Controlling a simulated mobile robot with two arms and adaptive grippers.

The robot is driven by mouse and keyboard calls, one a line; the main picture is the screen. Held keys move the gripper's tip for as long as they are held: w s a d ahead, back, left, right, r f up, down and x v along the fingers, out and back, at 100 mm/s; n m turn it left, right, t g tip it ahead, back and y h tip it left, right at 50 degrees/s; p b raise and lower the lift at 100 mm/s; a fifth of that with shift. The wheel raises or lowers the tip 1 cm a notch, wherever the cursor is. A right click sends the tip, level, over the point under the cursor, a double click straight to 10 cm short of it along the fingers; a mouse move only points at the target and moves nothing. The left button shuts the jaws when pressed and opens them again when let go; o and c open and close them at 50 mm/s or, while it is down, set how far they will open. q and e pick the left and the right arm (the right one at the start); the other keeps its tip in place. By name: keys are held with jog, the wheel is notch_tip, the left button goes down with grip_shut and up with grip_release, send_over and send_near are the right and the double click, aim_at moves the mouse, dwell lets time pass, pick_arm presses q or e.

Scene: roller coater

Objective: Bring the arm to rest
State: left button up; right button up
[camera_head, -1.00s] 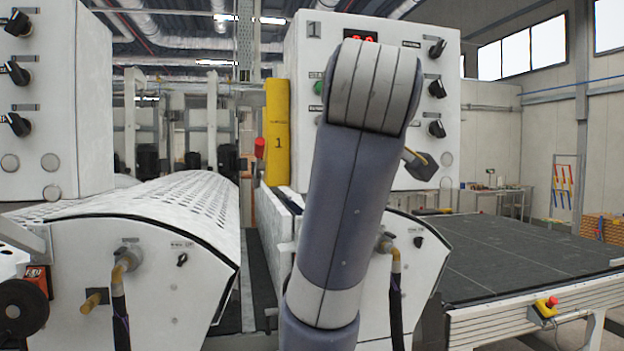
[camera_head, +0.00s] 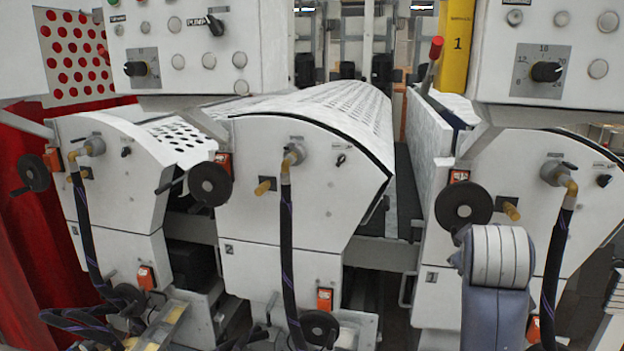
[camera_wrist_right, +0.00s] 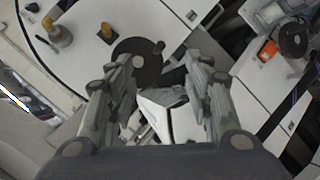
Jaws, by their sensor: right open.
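My right gripper (camera_wrist_right: 158,78) shows in the right wrist view with its two grey fingers spread apart and nothing between them. Behind the fingers are a black handwheel (camera_wrist_right: 137,62) and white machine panels; I cannot tell how far off they are. In the head view a grey-blue link of my arm (camera_head: 497,262) rises at the lower right, in front of the right machine unit, and its gripper is hidden. My left gripper is in neither view.
White roller coater units (camera_head: 305,190) fill the head view, with black handwheels (camera_head: 210,184), hoses (camera_head: 287,255) and control panels (camera_head: 190,45). A yellow post (camera_head: 457,45) marked 1 stands behind. A red curtain (camera_head: 40,220) hangs at the left.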

jog(key=s+a+f+g+y, duration=0.15)
jog(key=s+f, duration=0.35)
jog(key=f, duration=0.7)
jog(key=s+a+f+g+y, duration=0.1)
jog(key=s+a+f, duration=0.1)
jog(key=s+f, duration=0.65)
jog(key=s+a+f+m+g+y, duration=0.2)
jog(key=s+a+f, duration=0.1)
jog(key=s+f, duration=0.55)
jog(key=s+a+f+m+g+y, duration=0.1)
jog(key=s+a+f+g, duration=0.2)
jog(key=s+f, duration=0.6)
jog(key=s+f+b, duration=0.1)
jog(key=s+f, duration=0.1)
jog(key=f, duration=1.2)
jog(key=s+f+b, duration=0.1)
jog(key=s+f, duration=0.1)
jog(key=f, duration=1.3)
jog(key=s+d+f+g+b, duration=0.1)
jog(key=s+d+f+g, duration=0.1)
jog(key=s+f, duration=1.3)
jog(key=shift+s+d+f+b, duration=0.35)
jog(key=shift+s+d+f, duration=0.05)
jog(key=shift+d, duration=0.2)
